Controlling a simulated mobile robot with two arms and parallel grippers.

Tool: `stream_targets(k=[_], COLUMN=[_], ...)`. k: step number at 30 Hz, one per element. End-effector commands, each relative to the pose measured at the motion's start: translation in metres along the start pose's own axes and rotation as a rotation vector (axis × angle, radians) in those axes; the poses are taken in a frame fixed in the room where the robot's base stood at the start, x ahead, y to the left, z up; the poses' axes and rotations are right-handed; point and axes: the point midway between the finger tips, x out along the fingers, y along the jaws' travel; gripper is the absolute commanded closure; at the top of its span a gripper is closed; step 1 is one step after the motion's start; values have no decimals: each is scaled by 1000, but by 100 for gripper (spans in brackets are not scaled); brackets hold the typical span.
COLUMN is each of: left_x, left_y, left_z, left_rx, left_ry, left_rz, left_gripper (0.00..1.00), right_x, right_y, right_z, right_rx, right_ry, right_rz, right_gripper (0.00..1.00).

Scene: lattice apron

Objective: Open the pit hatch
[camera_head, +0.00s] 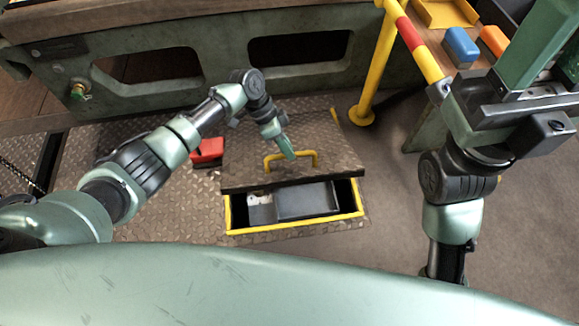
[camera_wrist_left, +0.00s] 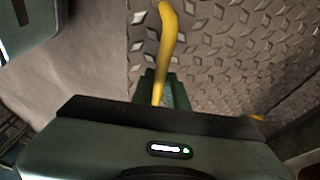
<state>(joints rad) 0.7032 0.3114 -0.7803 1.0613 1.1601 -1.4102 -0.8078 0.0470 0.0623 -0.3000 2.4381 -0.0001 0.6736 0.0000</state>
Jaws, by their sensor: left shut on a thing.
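The pit hatch (camera_head: 240,165) is a diamond-plate lid in the floor. Its near edge is raised, and a dark opening with a yellow rim (camera_head: 295,226) shows below it. A yellow handle (camera_head: 314,156) stands on the lid. My left gripper (camera_head: 288,150) is at the handle, shut on it. In the left wrist view the yellow handle (camera_wrist_left: 166,45) runs down between the fingers, with the diamond plate behind it. My right arm is at the right of the head view.
In the opening lie a grey box (camera_head: 306,201) and a small white item (camera_head: 260,199). A red object (camera_head: 207,151) lies left of the hatch. A yellow post (camera_head: 376,70) stands behind it to the right. A green bench frame (camera_head: 225,75) runs along the back. A blue block (camera_head: 461,46) is at the upper right.

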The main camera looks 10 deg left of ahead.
Motion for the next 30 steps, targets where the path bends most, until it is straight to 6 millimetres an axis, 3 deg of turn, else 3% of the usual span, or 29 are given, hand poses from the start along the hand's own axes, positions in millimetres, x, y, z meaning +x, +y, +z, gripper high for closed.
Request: stream_targets(k=[3, 9, 25, 26, 30], left_x=[-20, -38, -44, -44, -44], left_y=[-10, -22, -28, -28, -29], left_z=[-8, -15, -16, -16, -16], left_rx=[-4, -4, -5, -5, -6], left_ry=[-1, -2, -3, -3, -4], left_rz=[8, 4, -5, -5, -5], left_gripper=[100, 100, 100, 100, 100], right_x=[0, 0, -1, -1, -5], right_y=[0, 0, 0, 0, -5], right_z=[0, 0, 0, 0, 11], right_rx=[0, 1, 1, 1, -28], right_ry=[-2, -3, -2, -3, -42], right_rz=[0, 1, 0, 1, -11], right_gripper=[64, 64, 64, 66, 100])
